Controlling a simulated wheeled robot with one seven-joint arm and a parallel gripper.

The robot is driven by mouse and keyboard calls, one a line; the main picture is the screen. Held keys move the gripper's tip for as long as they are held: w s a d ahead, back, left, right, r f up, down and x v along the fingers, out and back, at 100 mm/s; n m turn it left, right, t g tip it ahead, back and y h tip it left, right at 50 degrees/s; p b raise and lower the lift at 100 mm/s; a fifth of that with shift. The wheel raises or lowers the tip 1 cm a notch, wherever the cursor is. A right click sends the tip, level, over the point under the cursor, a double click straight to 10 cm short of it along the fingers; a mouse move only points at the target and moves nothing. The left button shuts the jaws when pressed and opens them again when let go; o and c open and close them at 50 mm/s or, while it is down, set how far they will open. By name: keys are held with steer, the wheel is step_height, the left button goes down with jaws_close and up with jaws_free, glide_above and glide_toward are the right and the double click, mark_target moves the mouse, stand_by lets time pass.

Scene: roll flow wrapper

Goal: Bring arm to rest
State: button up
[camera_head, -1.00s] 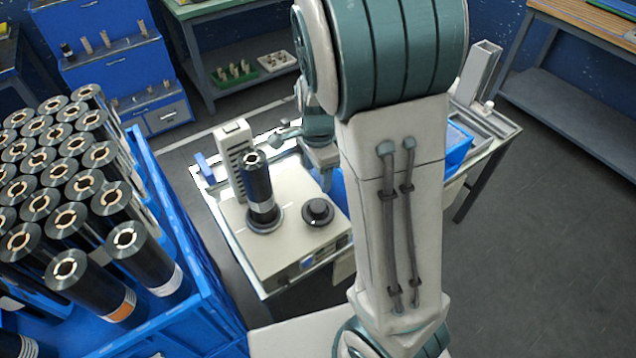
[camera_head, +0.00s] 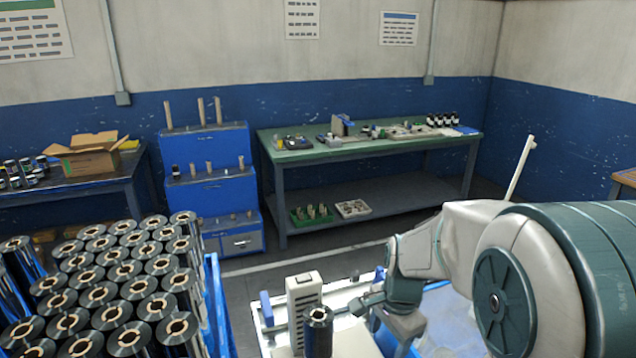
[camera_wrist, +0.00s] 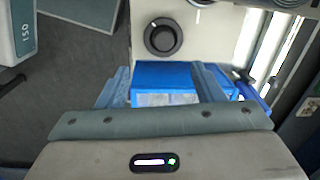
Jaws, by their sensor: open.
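My arm (camera_head: 560,270) reaches in from the right of the head view, bent over the wrapper machine. In the wrist view my gripper (camera_wrist: 163,82) has its two grey-blue fingers spread apart, with nothing held between them. A blue bin and a pale label lie behind the gap. The black roll (camera_head: 318,332) stands upright on the machine in the head view, left of my wrist and apart from it. A round black knob (camera_wrist: 163,37) on the pale machine top (camera_wrist: 205,50) lies beyond the fingers in the wrist view.
A blue crate (camera_head: 217,305) full of upright black rolls (camera_head: 100,295) stands at the left. A white slotted tower (camera_head: 303,300) rises beside the roll. A green workbench (camera_head: 370,150) and a blue stepped rack (camera_head: 208,185) stand at the back. Some floor between them is clear.

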steer(key=s+r+n+t, duration=0.3)
steer(key=s+r+n, duration=0.6)
steer(key=s+n, duration=0.3)
steer(key=shift+s+d+n+h, duration=0.2)
steer(key=shift+s+n+h, duration=0.1)
steer(key=shift+s+n, duration=0.15)
steer(key=shift+w, duration=0.1)
stand_by(1.7)
steer(key=c, duration=0.6)
steer(key=shift+d, duration=0.15)
